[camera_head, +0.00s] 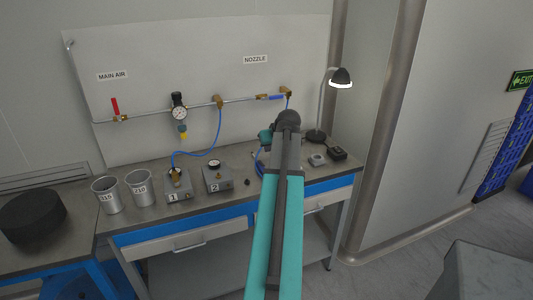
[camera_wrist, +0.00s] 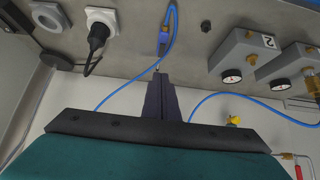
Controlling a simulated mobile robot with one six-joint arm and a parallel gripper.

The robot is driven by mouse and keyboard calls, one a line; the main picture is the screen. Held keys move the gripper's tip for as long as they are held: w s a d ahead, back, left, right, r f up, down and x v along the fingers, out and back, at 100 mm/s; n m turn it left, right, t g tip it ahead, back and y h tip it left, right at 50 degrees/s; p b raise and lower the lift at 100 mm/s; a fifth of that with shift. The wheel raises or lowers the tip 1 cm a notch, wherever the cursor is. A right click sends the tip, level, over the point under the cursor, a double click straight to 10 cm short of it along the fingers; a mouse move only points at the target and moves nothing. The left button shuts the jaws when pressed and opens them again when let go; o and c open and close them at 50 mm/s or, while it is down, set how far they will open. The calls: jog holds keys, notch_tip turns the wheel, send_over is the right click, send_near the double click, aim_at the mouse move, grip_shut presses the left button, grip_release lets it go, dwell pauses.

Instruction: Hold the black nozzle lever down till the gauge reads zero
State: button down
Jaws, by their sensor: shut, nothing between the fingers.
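My gripper (camera_wrist: 158,78) is shut and empty, its tips close to the narrow end of a blue nozzle tool (camera_wrist: 163,42) on the bench. I cannot tell whether they touch. The tool's blue hose loops beside it. No black lever can be made out on it. In the head view my arm hides most of the gripper, and a blue piece (camera_head: 259,168) shows beside the arm on the bench. A round white gauge (camera_head: 180,113) sits on the wall pipe below a black knob; its needle is too small to read.
Boxes marked 1 (camera_head: 177,190) and 2 (camera_head: 217,178) carry small gauges. Two metal cups, 15 (camera_head: 106,195) and 10 (camera_head: 140,188), stand left. A lamp (camera_head: 341,78) and black-plugged socket (camera_wrist: 101,25) are beside the tool. A red-handled valve (camera_head: 115,108) is under MAIN AIR.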

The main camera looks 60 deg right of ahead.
jog(key=shift+v, duration=1.5)
jog(key=shift+w, duration=0.1)
